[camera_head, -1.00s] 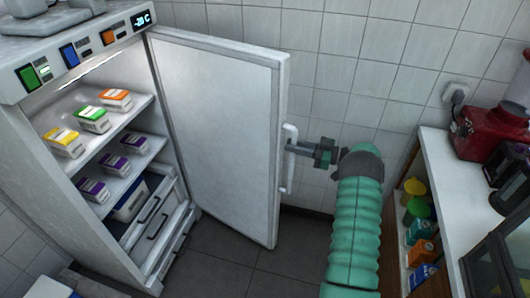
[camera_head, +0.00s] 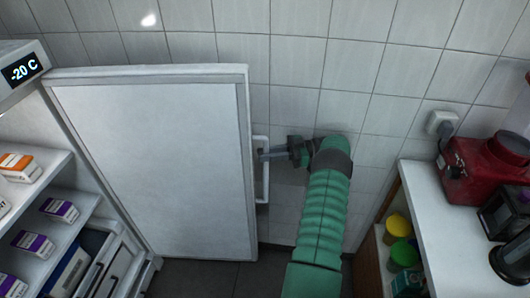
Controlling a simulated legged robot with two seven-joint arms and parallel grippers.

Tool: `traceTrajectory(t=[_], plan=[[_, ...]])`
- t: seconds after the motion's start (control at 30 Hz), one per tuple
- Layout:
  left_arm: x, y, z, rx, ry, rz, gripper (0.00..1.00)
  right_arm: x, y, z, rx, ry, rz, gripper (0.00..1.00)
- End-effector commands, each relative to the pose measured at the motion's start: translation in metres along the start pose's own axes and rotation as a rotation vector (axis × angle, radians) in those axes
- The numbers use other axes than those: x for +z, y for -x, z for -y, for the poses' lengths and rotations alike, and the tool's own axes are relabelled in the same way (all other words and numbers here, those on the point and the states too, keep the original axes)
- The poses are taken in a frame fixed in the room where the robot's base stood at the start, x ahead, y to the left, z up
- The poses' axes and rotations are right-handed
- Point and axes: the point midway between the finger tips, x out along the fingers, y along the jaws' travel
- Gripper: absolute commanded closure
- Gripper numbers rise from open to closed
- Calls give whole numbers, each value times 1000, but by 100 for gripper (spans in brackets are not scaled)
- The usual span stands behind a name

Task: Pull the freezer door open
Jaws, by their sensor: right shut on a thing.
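The freezer door (camera_head: 150,165) stands wide open, its pale inner face toward me. The freezer (camera_head: 75,165) is at the left, with its lit shelves and several small cartons showing. A white bar handle (camera_head: 262,190) runs along the door's free edge. My right gripper (camera_head: 265,155) is shut on the handle near its upper part. The green right arm reaches up to it from the bottom of the view. The exact finger contact is small and partly hidden. My left gripper is not in view.
A tiled wall (camera_head: 390,70) stands close behind the door and handle. At the right, a white counter (camera_head: 425,215) holds a red appliance (camera_head: 485,165), with yellow (camera_head: 397,228) and green (camera_head: 403,255) tubs beneath. Dark floor shows below the door.

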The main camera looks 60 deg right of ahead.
Motion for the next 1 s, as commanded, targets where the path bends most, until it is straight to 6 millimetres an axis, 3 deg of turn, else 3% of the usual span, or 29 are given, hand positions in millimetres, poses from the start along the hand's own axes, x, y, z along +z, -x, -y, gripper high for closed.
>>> traceTrajectory(t=[0.3,0.33,0.4,0.7,0.9,1.0], plan=[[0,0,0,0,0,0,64,3,-2,-2,-5,-4,-2,100],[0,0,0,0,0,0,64,3,-2,-2,-5,-4,-2,78],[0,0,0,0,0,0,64,3,-1,-3,-4,-4,-3,73],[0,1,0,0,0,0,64,0,1,-4,-3,-3,-3,73],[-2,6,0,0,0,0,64,-36,-3,-6,-5,-2,0,73],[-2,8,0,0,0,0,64,-34,-5,14,-4,-11,-1,73]])
